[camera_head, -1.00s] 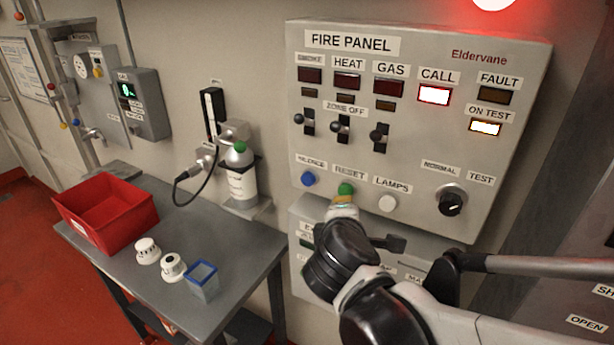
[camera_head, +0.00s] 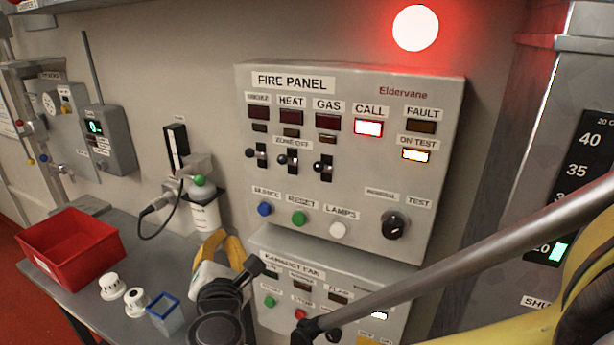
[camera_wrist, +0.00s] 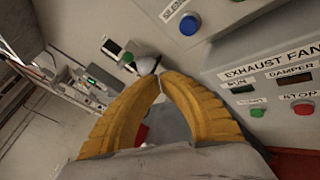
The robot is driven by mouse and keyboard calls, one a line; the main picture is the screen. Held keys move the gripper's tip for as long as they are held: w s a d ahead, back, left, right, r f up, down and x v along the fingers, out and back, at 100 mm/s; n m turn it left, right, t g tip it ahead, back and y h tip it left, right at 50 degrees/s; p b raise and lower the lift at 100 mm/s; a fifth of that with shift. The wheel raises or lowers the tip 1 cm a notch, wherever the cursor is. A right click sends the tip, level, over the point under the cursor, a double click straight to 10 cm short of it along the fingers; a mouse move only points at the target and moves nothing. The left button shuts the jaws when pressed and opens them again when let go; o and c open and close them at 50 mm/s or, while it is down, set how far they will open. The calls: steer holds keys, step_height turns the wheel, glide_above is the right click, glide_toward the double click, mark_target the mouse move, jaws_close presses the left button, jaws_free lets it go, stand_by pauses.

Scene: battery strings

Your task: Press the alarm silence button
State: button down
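The fire panel (camera_head: 350,220) is on the wall in the head view. Its blue button (camera_head: 264,209), under a label that appears to read SILENCE, is at the panel's lower left. The blue button (camera_wrist: 189,25) also shows at the top of the wrist view, clear of the fingers. My gripper (camera_head: 221,235) has yellow fingers and appears below and left of the blue button in the head view. In the wrist view its fingertips (camera_wrist: 160,79) meet, with nothing seen between them.
Green reset (camera_head: 299,218) and white lamps (camera_head: 338,230) buttons are right of the blue one. The exhaust fan panel (camera_head: 262,243) is below. A bottle (camera_head: 203,213) on the wall stands close left of the gripper. A red bin (camera_head: 72,250) sits on the table.

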mark_target(265, 209)
steer(key=shift+w, duration=0.1)
steer(key=w+d, duration=0.3)
steer(key=w, duration=0.5)
steer(key=shift+d, duration=0.15)
steer(key=shift+w, duration=0.1)
stand_by(1.5)
steer(key=shift+w+d, duration=0.15)
steer(key=shift+w, duration=0.2)
steer(key=shift+w+d, duration=0.3)
steer(key=shift+w, duration=0.35)
stand_by(1.0)
steer(key=shift+s, duration=0.1)
steer(key=shift+s+a, duration=0.2)
steer(key=shift+s, duration=0.3)
steer(key=shift+s+a, duration=0.2)
steer(key=shift+s, duration=0.25)
